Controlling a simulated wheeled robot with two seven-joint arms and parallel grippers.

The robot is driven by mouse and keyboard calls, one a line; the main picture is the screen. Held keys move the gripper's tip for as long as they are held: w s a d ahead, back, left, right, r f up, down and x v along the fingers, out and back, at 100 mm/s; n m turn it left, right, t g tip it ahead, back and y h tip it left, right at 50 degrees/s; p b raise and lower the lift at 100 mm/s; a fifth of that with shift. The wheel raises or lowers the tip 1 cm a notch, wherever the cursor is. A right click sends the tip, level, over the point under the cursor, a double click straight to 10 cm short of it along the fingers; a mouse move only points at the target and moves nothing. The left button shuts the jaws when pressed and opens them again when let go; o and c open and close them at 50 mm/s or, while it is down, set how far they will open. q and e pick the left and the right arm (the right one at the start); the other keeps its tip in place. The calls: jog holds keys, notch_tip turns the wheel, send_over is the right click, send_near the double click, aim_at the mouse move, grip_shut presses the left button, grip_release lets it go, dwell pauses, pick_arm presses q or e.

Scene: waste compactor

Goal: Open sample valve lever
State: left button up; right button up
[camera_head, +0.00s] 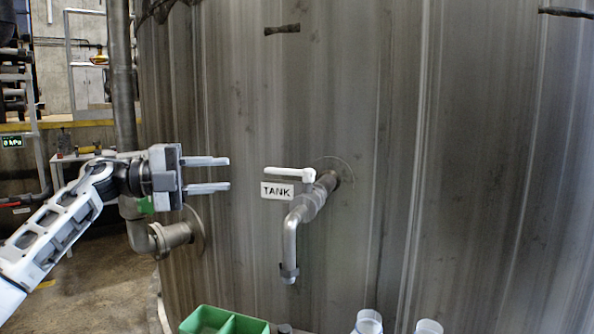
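The sample valve lever (290,173) is a white handle on top of a grey metal tap (301,218) that comes out of the tank wall. The lever points left, roughly level. A white tag reading "TANK" (277,190) hangs just below it. The tap's spout bends down and ends in a short nozzle. My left gripper (229,174) is left of the lever, with its two fingers apart and pointing right. Nothing is between the fingers, and a gap shows between the fingertips and the lever. My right gripper is not in view.
The large streaked metal tank (460,130) fills the middle and right. A flanged pipe (172,236) joins it below my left gripper. A green divided tray (222,321) and white bottles (368,321) stand at the bottom edge.

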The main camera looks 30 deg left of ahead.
aim_at(290, 171)
pick_arm(q)
jog(key=p+x, duration=0.3)
jog(key=x, duration=1.1)
jog(key=shift+p, duration=0.3)
grip_shut()
